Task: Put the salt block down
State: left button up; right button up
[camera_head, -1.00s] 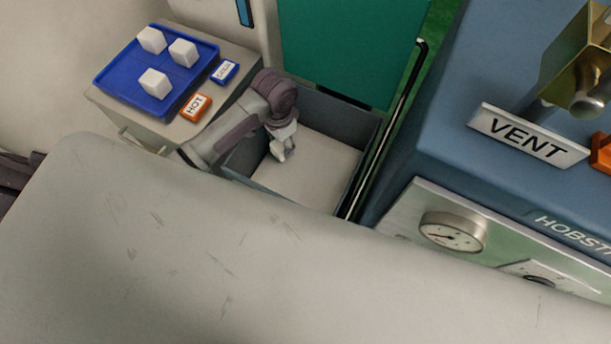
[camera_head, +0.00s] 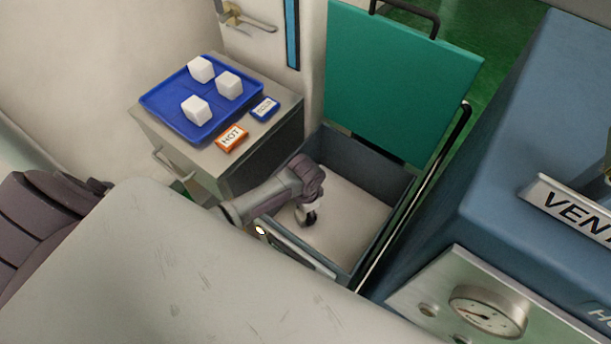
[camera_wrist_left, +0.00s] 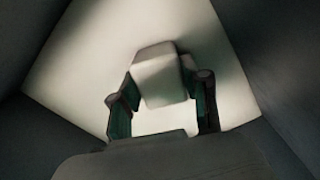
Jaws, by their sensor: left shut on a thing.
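A white salt block (camera_wrist_left: 160,76) sits between the fingers of my left gripper (camera_wrist_left: 161,98) in the left wrist view, with pale floor behind it. In the head view my left gripper (camera_head: 308,214) reaches down inside a grey, open-topped bin (camera_head: 365,160) with a whitish bottom. The gripper is shut on the block. The block is hard to make out in the head view, and whether it touches the bottom cannot be told. My right gripper is not in view.
A blue tray (camera_head: 165,104) with white blocks (camera_head: 196,109) stands on a grey cabinet beside an orange HOT sign (camera_head: 232,138) and a blue sign (camera_head: 265,108). A green lid (camera_head: 400,80) stands behind the bin. A blue machine (camera_head: 520,130) is at right.

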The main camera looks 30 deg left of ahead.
pick_arm(q)
jog(key=shift+f, duration=0.1)
jog(key=o, duration=1)
jog(key=shift+o, duration=1.7)
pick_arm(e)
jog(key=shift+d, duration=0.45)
pick_arm(q)
notch_tip(320, 180, up, 12)
jog(key=p, duration=0.2)
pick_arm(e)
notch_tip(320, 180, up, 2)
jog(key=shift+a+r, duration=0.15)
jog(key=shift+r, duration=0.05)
